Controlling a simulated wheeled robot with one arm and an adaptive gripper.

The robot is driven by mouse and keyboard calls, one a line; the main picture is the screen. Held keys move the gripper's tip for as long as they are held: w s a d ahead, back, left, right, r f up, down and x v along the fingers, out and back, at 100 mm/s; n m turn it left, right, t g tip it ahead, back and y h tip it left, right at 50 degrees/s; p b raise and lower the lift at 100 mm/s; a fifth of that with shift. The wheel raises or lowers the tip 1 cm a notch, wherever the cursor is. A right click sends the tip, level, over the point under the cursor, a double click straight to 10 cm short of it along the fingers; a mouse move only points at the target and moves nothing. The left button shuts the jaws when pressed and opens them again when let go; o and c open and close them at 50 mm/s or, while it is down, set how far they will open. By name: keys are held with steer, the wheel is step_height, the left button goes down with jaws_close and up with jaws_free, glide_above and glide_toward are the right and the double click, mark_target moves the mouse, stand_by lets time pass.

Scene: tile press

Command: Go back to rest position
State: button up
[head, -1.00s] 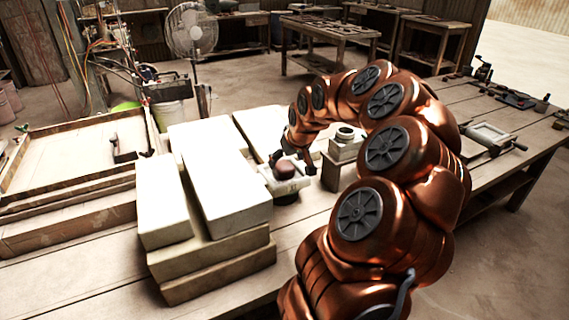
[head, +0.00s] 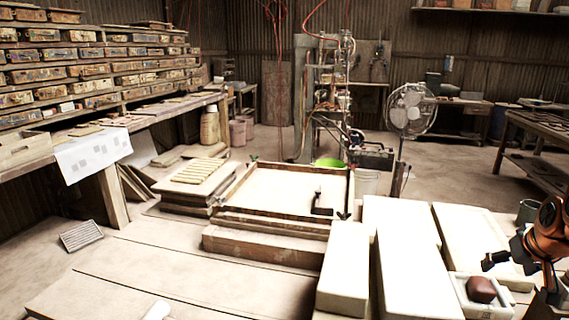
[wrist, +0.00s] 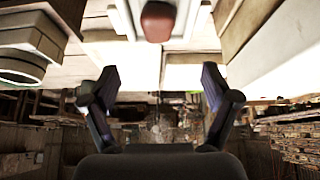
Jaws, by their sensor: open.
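My gripper (wrist: 160,80) is open and empty; its two dark fingers stand wide apart in the wrist view. In the head view only part of my copper arm and the gripper (head: 522,268) show at the right edge. A pale block with a reddish-brown knob (head: 481,289) sits on the table just left of and below the gripper. The knob (wrist: 158,21) also shows at the top of the wrist view, beyond the fingertips and apart from them.
Large white blocks (head: 412,262) stand left of the gripper. A wooden-framed tray (head: 283,223) lies further left. A fan (head: 409,110) stands behind. The near left tabletop (head: 190,270) is largely clear. Shelves of tiles (head: 90,70) line the left wall.

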steer(key=s+a+r+n+g+p, duration=0.1)
steer(key=a, duration=0.6)
steer(key=s+a+r+n+y+p, duration=0.1)
steer(key=a+p, duration=0.1)
steer(key=a, duration=0.5)
steer(key=s+a+r+n+g+y+p, duration=0.1)
steer(key=a+p, duration=0.1)
steer(key=a, duration=0.5)
steer(key=shift+a+r+g, duration=0.1)
steer(key=shift+r+g, duration=0.2)
steer(key=shift+r, duration=0.05)
steer(key=s+a+g+p, duration=0.2)
steer(key=s+a+p, duration=0.1)
steer(key=s+a, duration=0.4)
steer(key=s+a+g+p, duration=0.3)
steer(key=s+a, duration=0.4)
steer(key=s, duration=0.6)
steer(key=shift+s+n, duration=0.4)
steer(key=shift+a+f, duration=0.1)
steer(key=shift+c, duration=0.3)
